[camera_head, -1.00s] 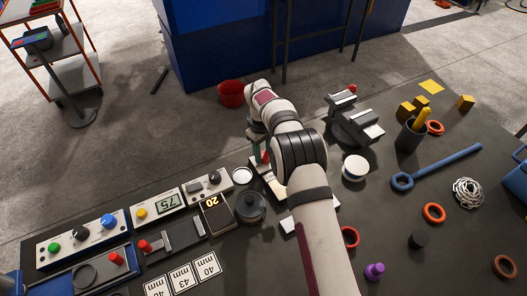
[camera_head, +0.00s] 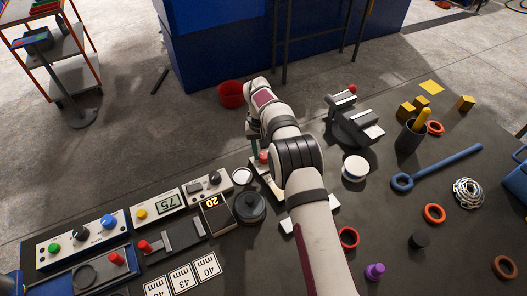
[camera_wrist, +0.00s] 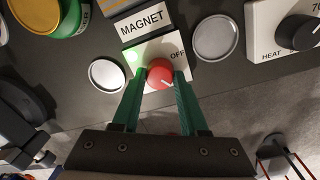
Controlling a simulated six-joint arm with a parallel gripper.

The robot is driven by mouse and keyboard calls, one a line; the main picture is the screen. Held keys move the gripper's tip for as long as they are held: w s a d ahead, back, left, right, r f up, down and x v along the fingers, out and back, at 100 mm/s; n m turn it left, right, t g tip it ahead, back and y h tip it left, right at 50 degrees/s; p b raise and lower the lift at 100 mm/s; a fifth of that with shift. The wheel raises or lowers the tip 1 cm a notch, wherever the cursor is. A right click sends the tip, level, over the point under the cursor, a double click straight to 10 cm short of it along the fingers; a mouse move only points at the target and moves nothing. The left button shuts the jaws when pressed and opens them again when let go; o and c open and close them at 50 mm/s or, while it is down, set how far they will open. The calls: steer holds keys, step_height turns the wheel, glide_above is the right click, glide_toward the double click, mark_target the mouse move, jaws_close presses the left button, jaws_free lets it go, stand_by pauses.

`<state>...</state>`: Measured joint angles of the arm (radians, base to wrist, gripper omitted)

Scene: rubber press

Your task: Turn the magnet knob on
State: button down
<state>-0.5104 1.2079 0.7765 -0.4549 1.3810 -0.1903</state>
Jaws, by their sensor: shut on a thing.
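The red magnet knob (camera_wrist: 160,74) sits on a small white panel (camera_wrist: 152,52) below a MAGNET label (camera_wrist: 141,22) in the wrist view. OFF is printed at the panel's right, and a green glow shows at its left. A pale mark on the knob runs toward the lower right. My gripper (camera_wrist: 160,78) has its green fingers on either side of the knob and is shut on it. In the head view the red knob (camera_head: 263,157) shows only in part beside my arm.
A round pale disc (camera_wrist: 215,38) lies right of the panel and another (camera_wrist: 107,75) left of it. The HEAT panel (camera_wrist: 285,30) stands further right in the wrist view.

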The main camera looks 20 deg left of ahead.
mark_target(261, 155)
steer(key=shift+m, duration=0.3)
steer(key=shift+c, duration=2.2)
jaws_free()
step_height(261, 155, up, 16)
steer(key=shift+s+a, duration=0.15)
steer(key=shift+a, duration=0.3)
steer(key=shift+f, duration=0.1)
